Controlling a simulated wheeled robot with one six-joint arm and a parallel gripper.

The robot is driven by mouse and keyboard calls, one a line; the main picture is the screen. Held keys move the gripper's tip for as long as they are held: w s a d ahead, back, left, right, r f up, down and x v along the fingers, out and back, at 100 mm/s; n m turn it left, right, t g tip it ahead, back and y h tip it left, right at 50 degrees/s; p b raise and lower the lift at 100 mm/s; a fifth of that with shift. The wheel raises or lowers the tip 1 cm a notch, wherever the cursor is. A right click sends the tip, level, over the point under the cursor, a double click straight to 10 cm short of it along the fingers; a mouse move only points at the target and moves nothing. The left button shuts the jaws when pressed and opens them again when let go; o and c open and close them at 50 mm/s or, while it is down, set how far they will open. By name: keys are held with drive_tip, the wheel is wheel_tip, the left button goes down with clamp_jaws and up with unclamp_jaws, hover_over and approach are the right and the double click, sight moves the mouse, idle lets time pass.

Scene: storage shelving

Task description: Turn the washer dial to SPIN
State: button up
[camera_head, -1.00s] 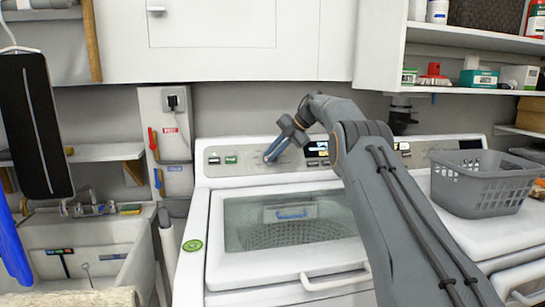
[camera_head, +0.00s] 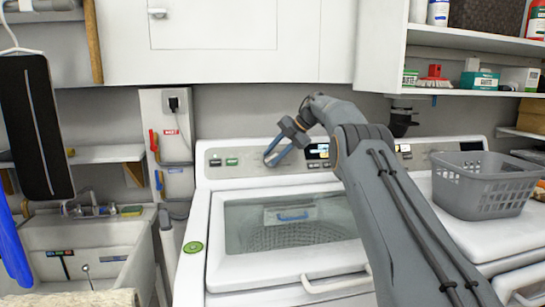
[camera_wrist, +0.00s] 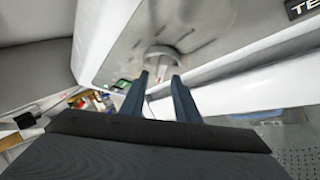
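The white top-load washer (camera_head: 212,240) stands in the middle of the head view, with its control panel (camera_head: 225,175) along the back. My gripper (camera_head: 270,160) is in front of this panel, left of the lit display, and hides the dial there. In the wrist view, the round grey dial (camera_wrist: 162,52) sits on the panel just beyond my fingertips. My gripper (camera_wrist: 160,75) shows two dark blue fingers spread apart, one on either side of the dial's lower part. I cannot tell whether they touch it. The dial's markings are not readable.
A grey basket (camera_head: 480,190) stands on the neighbouring machine at right. A white cabinet (camera_head: 215,40) overhangs the panel. A shelf with boxes and bottles is at upper right.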

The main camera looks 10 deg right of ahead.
drive_tip(key=b+v, duration=0.1)
drive_tip(key=v, duration=0.6)
drive_tip(key=shift+r, duration=0.15)
drive_tip(key=shift+s, duration=0.1)
